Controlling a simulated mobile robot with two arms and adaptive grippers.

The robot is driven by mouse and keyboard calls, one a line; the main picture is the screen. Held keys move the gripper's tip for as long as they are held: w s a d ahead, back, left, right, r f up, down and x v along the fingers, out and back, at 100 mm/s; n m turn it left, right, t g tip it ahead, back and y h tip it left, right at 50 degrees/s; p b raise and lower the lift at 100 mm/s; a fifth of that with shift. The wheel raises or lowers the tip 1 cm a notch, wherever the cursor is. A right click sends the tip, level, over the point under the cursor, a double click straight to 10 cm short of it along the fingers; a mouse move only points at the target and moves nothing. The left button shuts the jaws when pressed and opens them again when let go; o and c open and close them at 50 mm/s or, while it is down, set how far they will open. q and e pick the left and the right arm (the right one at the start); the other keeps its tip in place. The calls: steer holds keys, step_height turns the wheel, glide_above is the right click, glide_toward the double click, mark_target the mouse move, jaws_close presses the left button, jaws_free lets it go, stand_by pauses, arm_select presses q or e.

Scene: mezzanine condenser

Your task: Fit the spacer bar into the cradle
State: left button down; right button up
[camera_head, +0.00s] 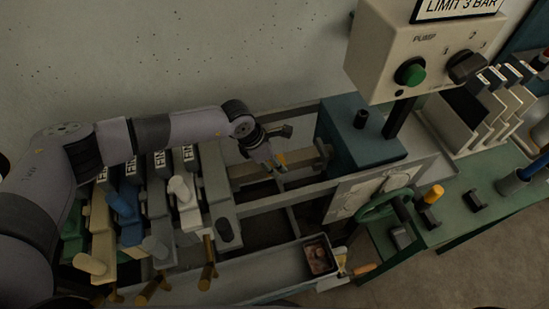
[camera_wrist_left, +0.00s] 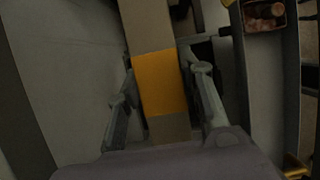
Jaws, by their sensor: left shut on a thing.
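The spacer bar (camera_wrist_left: 158,82) is a long tan bar with a yellow-orange band. My left gripper (camera_wrist_left: 163,80) is shut on it, one finger on each side at the band. In the head view the left gripper (camera_head: 275,162) is over the grey frame, with the bar (camera_head: 303,161) running left to right beneath it, near the blue block. The cradle cannot be picked out surely, and I cannot tell whether the bar touches the frame. My right gripper is not in view.
A blue block (camera_head: 350,137) stands right of the bar, below the pump box (camera_head: 400,50). Several levers (camera_head: 180,190) stand to the left. A small tray (camera_head: 307,243) of brown pieces and a green handwheel (camera_head: 372,210) are in front.

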arm_select(q)
steer(key=shift+d+r, duration=0.1)
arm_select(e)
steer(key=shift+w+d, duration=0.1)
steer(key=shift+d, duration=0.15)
arm_select(q)
steer(key=c, duration=1.1)
jaws_free()
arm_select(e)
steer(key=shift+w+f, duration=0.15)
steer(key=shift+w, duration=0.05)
arm_select(q)
steer(key=shift+r, duration=0.1)
steer(key=b+v, duration=0.4)
steer(key=v, duration=0.6)
steer(key=shift+a+r, duration=0.25)
steer(key=shift+r, duration=0.05)
steer(key=shift+s+a+r, duration=0.15)
steer(key=shift+r, duration=0.35)
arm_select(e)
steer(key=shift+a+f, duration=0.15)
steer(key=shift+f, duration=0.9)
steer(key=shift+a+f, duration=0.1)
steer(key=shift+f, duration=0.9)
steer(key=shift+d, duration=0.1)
